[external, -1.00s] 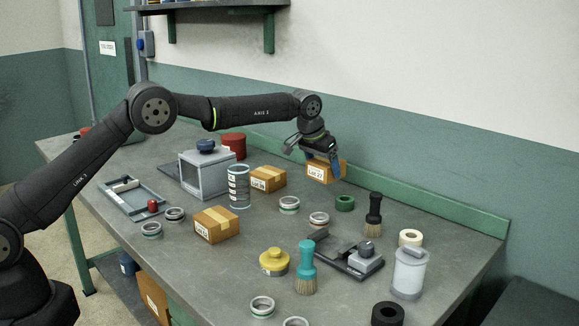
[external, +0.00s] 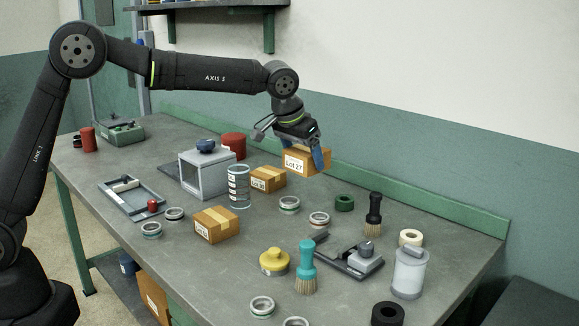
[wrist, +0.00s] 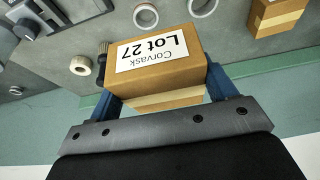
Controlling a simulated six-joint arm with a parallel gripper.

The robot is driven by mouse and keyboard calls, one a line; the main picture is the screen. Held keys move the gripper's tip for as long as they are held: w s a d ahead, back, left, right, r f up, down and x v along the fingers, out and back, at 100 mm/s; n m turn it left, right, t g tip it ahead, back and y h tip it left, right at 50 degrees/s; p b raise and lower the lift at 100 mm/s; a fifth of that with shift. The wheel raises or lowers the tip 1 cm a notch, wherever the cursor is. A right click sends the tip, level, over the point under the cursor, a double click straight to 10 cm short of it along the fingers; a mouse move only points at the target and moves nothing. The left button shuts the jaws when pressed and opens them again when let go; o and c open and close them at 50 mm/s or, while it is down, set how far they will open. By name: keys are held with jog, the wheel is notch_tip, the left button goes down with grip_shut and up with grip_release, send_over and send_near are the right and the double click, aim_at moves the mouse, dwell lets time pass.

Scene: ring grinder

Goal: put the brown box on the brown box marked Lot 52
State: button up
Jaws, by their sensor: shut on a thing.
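My gripper (external: 304,156) is shut on a brown box (external: 297,163) with a white label reading Lot 27. It holds the box above the back of the bench. The wrist view shows this box (wrist: 150,70) between the blue fingers, its label upside down. A second brown box (external: 268,179) stands on the bench, left of and below the held one; its label is too small to read surely. It seems to be the box at the top right of the wrist view (wrist: 275,12). A third brown box (external: 217,224) sits nearer the front, its label unreadable.
A grey open-sided housing (external: 204,173), a clear cylinder (external: 238,187) and a red can (external: 233,145) stand near the second box. Several rings, brushes and a yellow-capped pot (external: 274,262) lie around the bench (external: 190,270). A green rail (external: 420,198) runs along the back.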

jog(key=s+a, duration=0.8)
jog(key=a, duration=0.3)
jog(key=s+a, duration=0.8)
jog(key=a, duration=0.3)
send_over(217, 215)
jog(key=s+a, duration=0.1)
notch_tip(217, 215, down, 7)
jog(key=shift+s+a+r, duration=0.15)
jog(key=shift+f, duration=2.05)
jog(key=shift+f, duration=0.15)
jog(key=o, duration=1.1)
jog(key=shift+c, duration=0.2)
